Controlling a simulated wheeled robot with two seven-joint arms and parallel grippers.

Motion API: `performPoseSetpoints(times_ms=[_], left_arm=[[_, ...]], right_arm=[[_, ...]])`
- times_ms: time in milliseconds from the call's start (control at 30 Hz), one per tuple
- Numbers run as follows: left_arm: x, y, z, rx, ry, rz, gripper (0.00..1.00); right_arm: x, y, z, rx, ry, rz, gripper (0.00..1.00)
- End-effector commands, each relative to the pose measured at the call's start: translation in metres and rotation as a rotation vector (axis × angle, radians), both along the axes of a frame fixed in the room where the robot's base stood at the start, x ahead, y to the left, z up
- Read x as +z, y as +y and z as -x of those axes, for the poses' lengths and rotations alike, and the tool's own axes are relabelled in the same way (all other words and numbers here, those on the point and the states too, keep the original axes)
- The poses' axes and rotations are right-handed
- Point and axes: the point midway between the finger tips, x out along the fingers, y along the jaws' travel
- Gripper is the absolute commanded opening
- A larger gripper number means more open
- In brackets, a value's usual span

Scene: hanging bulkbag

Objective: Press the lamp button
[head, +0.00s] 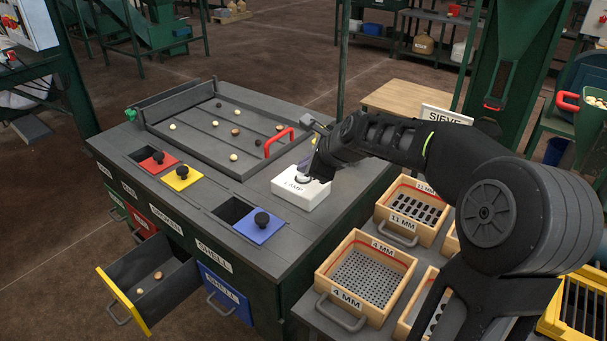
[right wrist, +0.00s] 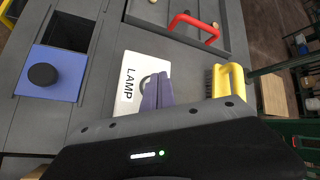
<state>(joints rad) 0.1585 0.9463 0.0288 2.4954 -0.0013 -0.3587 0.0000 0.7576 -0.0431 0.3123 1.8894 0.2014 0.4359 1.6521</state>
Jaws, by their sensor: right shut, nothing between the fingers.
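The white lamp box (head: 300,190), lettered LAMP, sits on the grey sorting bench near its right edge. It also shows in the right wrist view (right wrist: 127,92), where part of a dark round button (right wrist: 146,80) appears beside the fingers. My right gripper (head: 305,170) reaches in from the right and points down at the box. Its purple-grey fingers (right wrist: 158,92) are shut with nothing between them. They are over the button and hide most of it; I cannot tell whether they touch it. My left gripper is not in view.
A red handle (head: 279,141) stands behind the box on the sorting tray. A yellow-handled brush (right wrist: 228,80) lies right of the box. The blue lid (head: 260,225) with a black knob is at the front left. Wooden sieves (head: 365,272) stand right of the bench. A yellow-fronted drawer (head: 125,303) is open.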

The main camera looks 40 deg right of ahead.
Motion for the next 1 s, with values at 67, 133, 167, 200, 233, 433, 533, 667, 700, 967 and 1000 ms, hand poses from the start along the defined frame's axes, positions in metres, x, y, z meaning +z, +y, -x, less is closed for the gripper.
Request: performPoseSetpoints(times_ms=[67,133,167,200,233,433,533,667,700,967,1000], left_arm=[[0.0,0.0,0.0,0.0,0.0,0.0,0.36],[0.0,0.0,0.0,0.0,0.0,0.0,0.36],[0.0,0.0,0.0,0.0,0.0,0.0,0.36],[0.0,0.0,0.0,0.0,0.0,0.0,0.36],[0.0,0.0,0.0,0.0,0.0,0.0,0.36],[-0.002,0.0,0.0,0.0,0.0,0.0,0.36],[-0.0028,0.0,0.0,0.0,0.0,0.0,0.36],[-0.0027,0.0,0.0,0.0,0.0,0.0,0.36],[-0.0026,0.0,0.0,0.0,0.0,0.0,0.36],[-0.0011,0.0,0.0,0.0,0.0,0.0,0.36],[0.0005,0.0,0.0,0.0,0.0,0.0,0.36]], right_arm=[[0.0,0.0,0.0,0.0,0.0,0.0,0.0],[0.0,0.0,0.0,0.0,0.0,0.0,0.0],[0.0,0.0,0.0,0.0,0.0,0.0,0.0],[0.0,0.0,0.0,0.0,0.0,0.0,0.0],[-0.0001,0.0001,0.0,0.0,0.0,0.0,0.0],[-0.0058,0.0006,0.0001,0.001,0.001,-0.001,0.0],[-0.009,0.0005,0.0002,0.0,0.001,-0.002,0.0],[-0.0097,0.0003,0.0004,0.0,0.002,-0.001,0.0],[-0.0098,0.0002,0.0004,0.0,0.002,-0.001,0.0],[-0.0086,0.0002,0.0005,0.0,0.002,-0.001,0.0],[-0.0072,0.0002,0.0005,0.0,0.002,-0.001,0.0]])
